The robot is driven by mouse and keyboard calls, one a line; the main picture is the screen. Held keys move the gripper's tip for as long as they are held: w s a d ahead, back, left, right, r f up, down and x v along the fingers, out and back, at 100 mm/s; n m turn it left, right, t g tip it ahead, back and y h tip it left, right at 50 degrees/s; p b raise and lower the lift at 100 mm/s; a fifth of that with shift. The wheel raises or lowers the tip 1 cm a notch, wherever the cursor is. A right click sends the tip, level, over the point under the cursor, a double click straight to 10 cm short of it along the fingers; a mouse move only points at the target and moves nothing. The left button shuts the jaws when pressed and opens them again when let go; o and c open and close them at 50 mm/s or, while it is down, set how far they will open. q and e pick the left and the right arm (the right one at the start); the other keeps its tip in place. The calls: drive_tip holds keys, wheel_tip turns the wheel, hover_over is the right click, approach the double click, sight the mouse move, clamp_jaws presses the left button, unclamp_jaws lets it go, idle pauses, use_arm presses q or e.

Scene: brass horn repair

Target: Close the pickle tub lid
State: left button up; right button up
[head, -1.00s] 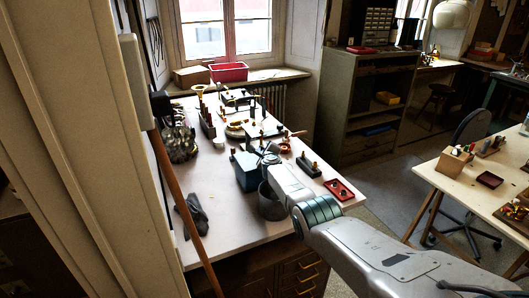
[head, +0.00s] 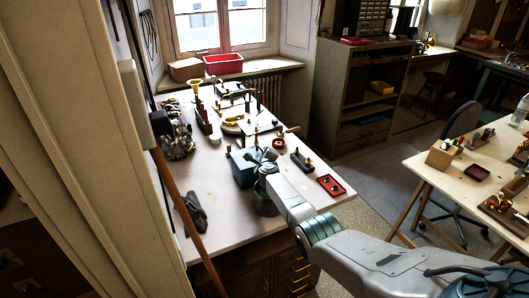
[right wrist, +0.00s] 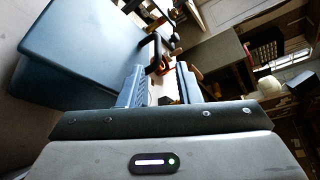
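The blue pickle tub (head: 242,174) stands on the workbench, left of my right gripper. It fills the upper left of the right wrist view (right wrist: 38,92). There, a flat, paler blue face (right wrist: 90,38) looks like the lid lying over the tub, though I cannot tell whether it is fully seated. My right gripper (head: 262,156) is close beside the tub's top in the head view. In the right wrist view its two fingers (right wrist: 160,82) stand apart with nothing clearly between them. I cannot tell whether it touches the tub. My left gripper is not in view.
A grey bucket (head: 262,200) stands beside the tub, partly behind my right arm. A red tray (head: 330,185) and a dark block with pegs (head: 302,161) lie to the right. A dark cloth (head: 195,213) lies front left. Bare bench (head: 225,225) shows in front.

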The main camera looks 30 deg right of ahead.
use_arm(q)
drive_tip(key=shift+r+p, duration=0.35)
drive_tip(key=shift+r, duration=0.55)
use_arm(e)
drive_tip(key=v, duration=0.6)
drive_tip(key=shift+w+a+r, duration=0.1)
drive_tip(key=shift+w+r, duration=0.05)
drive_tip(key=shift+a, duration=0.1)
